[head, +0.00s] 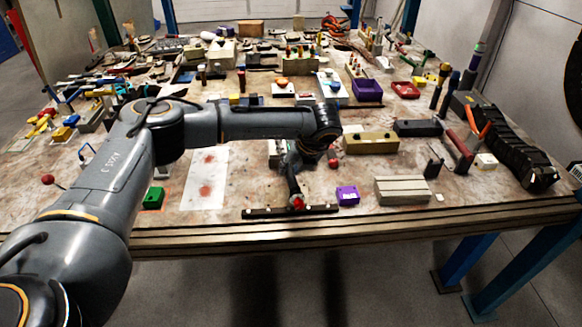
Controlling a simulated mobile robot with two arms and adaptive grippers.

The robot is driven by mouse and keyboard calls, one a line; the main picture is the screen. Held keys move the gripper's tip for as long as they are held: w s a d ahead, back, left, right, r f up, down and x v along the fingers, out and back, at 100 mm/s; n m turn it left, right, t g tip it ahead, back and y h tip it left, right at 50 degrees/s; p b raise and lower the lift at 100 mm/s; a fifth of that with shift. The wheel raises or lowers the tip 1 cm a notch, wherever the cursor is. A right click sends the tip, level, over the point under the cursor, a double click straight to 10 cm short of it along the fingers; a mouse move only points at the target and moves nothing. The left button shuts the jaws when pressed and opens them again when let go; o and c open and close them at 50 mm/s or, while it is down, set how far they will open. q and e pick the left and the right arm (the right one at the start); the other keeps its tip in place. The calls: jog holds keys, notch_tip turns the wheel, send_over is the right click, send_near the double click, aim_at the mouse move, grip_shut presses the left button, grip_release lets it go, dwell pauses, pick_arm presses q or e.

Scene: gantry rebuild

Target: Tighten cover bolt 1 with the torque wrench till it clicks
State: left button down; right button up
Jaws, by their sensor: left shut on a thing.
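My left gripper (292,176) points down below its wrist, over the front middle of the table. It is shut on a slim dark tool with a red part (297,202) at its lower end; this looks like the torque wrench, but it is small and partly hidden. The red part is at a long dark bar (262,212) along the table's front edge; I cannot tell whether they touch. A light grey block (274,148) shows partly behind the gripper. I cannot make out cover bolt 1. My right gripper is not in view.
A purple box (347,195) and a ribbed grey block (402,190) stand to the right of the bar. An olive block (371,142) is behind them. A white sheet with red marks (207,180) lies to the left. The back of the table (225,225) is crowded.

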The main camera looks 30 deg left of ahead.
pick_arm(q)
jog(key=shift+f+b, duration=0.8)
jog(key=shift+f, duration=0.05)
dwell(0.3)
dwell(0.3)
jog(key=shift+w+d+f+b, duration=0.15)
jog(key=shift+w+d+b, duration=0.1)
jog(key=shift+b, duration=0.15)
jog(key=n+b, duration=0.1)
jog(key=b, duration=0.1)
jog(key=w+d+b, duration=0.1)
jog(key=shift+w+d+n+g+b, duration=0.2)
jog(key=shift+w+n+g+b, duration=0.05)
jog(key=shift+n+g+b, duration=0.15)
dwell(0.9)
